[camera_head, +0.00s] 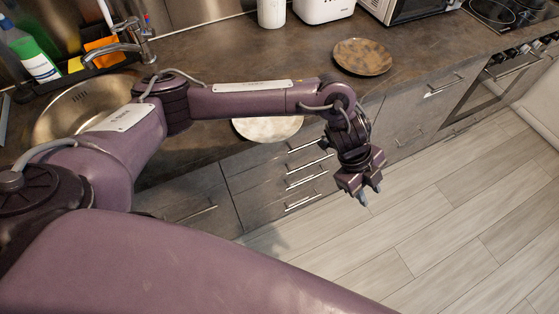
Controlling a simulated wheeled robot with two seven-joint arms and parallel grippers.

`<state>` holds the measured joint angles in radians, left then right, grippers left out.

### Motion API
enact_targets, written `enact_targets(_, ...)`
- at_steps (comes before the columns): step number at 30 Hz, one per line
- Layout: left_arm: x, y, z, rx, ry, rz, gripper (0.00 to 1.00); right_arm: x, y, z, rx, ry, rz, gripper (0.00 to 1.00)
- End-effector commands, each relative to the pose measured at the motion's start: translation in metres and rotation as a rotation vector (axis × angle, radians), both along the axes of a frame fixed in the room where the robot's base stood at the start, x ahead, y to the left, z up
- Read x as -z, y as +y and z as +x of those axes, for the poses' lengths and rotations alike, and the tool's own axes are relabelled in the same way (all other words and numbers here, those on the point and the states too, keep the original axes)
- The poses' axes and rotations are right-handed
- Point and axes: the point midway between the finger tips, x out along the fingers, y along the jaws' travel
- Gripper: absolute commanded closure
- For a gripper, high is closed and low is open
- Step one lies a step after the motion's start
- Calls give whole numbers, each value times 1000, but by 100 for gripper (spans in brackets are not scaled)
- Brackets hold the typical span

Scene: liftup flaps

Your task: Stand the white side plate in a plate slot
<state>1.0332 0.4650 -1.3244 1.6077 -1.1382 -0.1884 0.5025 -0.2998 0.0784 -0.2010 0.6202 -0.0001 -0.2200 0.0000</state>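A pale, off-white plate (268,129) lies flat at the front edge of the dark countertop, partly hidden behind my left arm. A brown speckled plate (362,57) lies farther back and to the right on the counter. My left gripper (370,194) hangs over the floor in front of the drawers, to the right of and apart from the pale plate. Its two fingertips are apart, with nothing between them. My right gripper is out of view. I see no plate slot in this view.
A round sink (80,100) with a faucet (130,45) is at the left, with a green bottle (30,52) behind it. White appliances and a microwave (408,8) stand at the back. Drawers (285,180) line the counter front. The wooden floor (440,220) is clear.

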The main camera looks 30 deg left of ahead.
Motion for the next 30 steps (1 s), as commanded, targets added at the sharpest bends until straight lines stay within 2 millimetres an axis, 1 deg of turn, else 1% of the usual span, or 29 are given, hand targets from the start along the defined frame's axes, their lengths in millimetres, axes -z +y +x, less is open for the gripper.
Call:
enact_targets(1, 15, -20, 10, -94, 42, -102, 69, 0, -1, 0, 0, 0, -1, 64)
enact_targets(2, 21, -28, 20, -153, 54, -157, 69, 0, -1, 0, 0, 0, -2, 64)
enact_targets(3, 32, -35, 33, -236, 73, -224, 69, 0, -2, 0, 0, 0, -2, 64)
enact_targets(5, 55, -36, 51, -375, 101, -306, 69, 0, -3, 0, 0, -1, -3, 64)
enact_targets(6, 75, -32, 61, -475, 119, -347, 69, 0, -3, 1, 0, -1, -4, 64)
enact_targets(8, 112, -16, 71, -634, 148, -387, 69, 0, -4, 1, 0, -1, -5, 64)
enact_targets(9, 142, -1, 72, -745, 166, -397, 69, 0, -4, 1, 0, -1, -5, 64)
enact_targets(11, 185, 25, 66, -894, 188, -393, 69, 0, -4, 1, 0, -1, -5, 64)
enact_targets(12, 211, 43, 57, -980, 200, -377, 69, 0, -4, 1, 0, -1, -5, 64)
enact_targets(13, 231, 56, 48, -1039, 210, -362, 69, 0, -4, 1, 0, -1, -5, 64)
enact_targets(14, 251, 69, 38, -1097, 219, -344, 69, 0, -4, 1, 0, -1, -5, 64)
enact_targets(15, 275, 87, 22, -1166, 229, -316, 69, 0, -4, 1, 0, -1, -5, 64)
enact_targets(17, 308, 111, -7, -1264, 247, -267, 69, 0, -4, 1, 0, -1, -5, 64)
enact_targets(18, 330, 128, -28, -1323, 258, -230, 69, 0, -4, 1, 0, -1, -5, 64)
enact_targets(20, 358, 151, -64, -1403, 275, -170, 69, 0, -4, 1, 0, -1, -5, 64)
enact_targets(21, 375, 165, -89, -1455, 287, -127, 69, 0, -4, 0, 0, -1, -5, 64)
enact_targets(23, 398, 186, -129, -1522, 302, -60, 69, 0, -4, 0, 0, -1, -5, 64)
enact_targets(24, 411, 198, -156, -1564, 312, -15, 69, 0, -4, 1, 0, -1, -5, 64)
enact_targets(26, 426, 215, -195, -1614, 325, 51, 69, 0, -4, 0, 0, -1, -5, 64)
enact_targets(27, 434, 225, -220, -1645, 334, 91, 69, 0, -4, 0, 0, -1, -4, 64)
enact_targets(29, 443, 237, -252, -1682, 344, 148, 69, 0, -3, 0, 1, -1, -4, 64)
enact_targets(30, 447, 244, -273, -1700, 352, 181, 69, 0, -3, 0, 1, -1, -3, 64)
